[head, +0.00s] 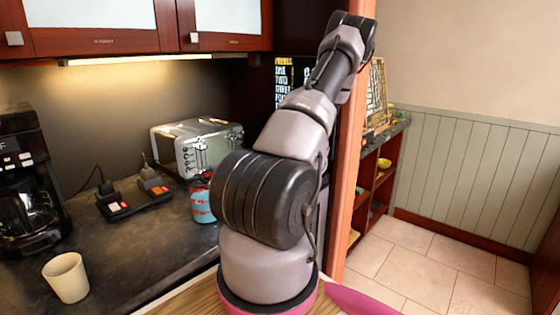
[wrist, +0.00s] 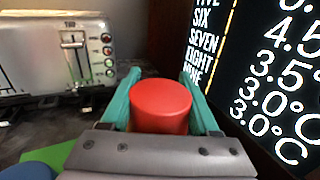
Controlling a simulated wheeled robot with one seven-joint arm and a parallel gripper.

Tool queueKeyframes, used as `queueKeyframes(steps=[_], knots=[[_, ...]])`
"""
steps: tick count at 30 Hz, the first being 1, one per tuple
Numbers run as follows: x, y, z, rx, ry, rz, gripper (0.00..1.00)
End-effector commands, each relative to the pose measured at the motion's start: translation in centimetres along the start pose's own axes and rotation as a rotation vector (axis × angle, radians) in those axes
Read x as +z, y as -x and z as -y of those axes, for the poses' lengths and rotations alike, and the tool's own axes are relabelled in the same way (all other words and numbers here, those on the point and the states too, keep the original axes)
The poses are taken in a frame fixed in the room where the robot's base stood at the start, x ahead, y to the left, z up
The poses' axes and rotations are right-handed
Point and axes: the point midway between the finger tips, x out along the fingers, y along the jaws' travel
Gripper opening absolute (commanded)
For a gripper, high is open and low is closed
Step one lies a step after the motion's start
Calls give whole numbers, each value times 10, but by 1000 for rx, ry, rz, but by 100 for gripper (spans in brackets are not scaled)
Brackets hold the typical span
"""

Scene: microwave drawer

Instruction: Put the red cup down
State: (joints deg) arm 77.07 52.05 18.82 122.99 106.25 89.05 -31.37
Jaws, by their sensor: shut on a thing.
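The red cup (wrist: 161,106) is in the middle of the wrist view, between the two teal fingers of my gripper (wrist: 162,100). My gripper is shut on it, with one finger on each side. The cup's top face is a plain red round, and its lower part is hidden by the grey gripper body. I cannot tell whether its base touches the dark counter.
A silver toaster (head: 195,147) stands at the back of the counter (head: 140,235); it also shows left of the cup (wrist: 60,60). A lettered black panel (wrist: 270,75) is close on the right. A red-and-blue item (head: 201,202) shows beside my arm. A beige cup (head: 67,277) stands front left.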

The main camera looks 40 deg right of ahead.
Motion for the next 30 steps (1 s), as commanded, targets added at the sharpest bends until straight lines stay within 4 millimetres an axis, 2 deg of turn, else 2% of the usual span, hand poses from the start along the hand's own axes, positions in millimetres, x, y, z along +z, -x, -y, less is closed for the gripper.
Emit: queueKeyframes(steps=[12, 25, 26, 27, 28, 30], knots=[[-51, 0, 0, 0, -2, 0, 0], [-58, 0, 0, 1, 0, 0, 0], [-58, 0, 0, 0, 1, 0, 70], [-57, 0, 0, 0, 1, 0, 85], [-57, 0, 0, 0, 1, 0, 92], [-57, 0, 0, 0, 1, 0, 92]])
